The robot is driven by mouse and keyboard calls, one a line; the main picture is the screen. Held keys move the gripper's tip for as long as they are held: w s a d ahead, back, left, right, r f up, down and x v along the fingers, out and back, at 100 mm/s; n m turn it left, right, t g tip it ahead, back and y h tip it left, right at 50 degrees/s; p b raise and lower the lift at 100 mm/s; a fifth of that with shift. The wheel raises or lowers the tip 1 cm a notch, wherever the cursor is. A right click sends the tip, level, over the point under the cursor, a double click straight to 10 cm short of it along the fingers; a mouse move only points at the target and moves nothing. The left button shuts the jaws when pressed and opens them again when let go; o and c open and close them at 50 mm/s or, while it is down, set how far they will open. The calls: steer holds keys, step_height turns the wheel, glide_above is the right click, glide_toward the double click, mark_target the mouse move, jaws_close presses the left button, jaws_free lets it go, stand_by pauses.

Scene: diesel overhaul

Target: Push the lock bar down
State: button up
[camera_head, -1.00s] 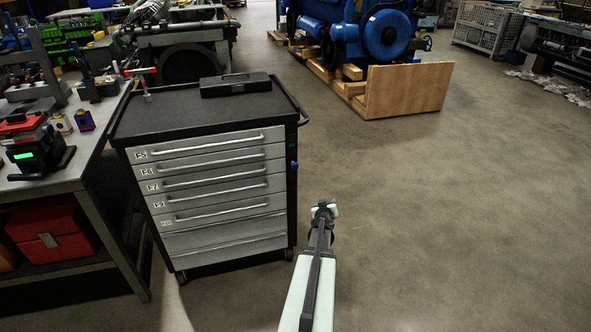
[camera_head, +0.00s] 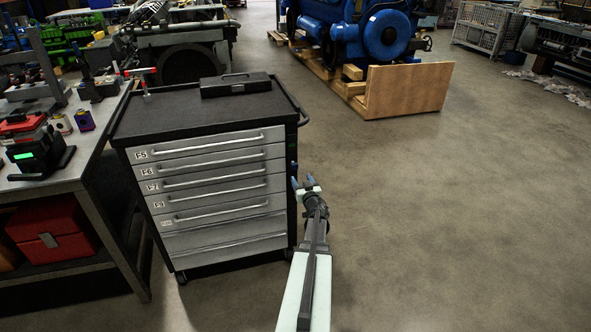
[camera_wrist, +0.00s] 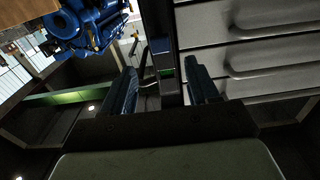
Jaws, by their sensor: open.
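The tool cabinet (camera_head: 215,205) has silver drawers, all looking shut, and a black right front edge. The dark vertical strip along that edge, which looks like the lock bar (camera_head: 292,150), has a small green mark and a blue piece. In the wrist view the strip (camera_wrist: 166,92) runs between my fingers, with the blue and green parts ahead of them. My gripper (camera_head: 302,181) is open and empty, its blue fingers just at the cabinet's right front edge, below the blue piece. My fingers (camera_wrist: 161,68) also show in the wrist view. I cannot tell whether they touch the strip.
A black case (camera_head: 235,84) lies on the cabinet top. A workbench (camera_head: 92,165) with devices stands at the left. A blue engine (camera_head: 350,30) on a wooden pallet is behind. The floor to the right is clear.

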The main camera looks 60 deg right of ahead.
mark_target(295, 167)
steer(key=x, duration=0.9)
jaws_close()
stand_by(0.5)
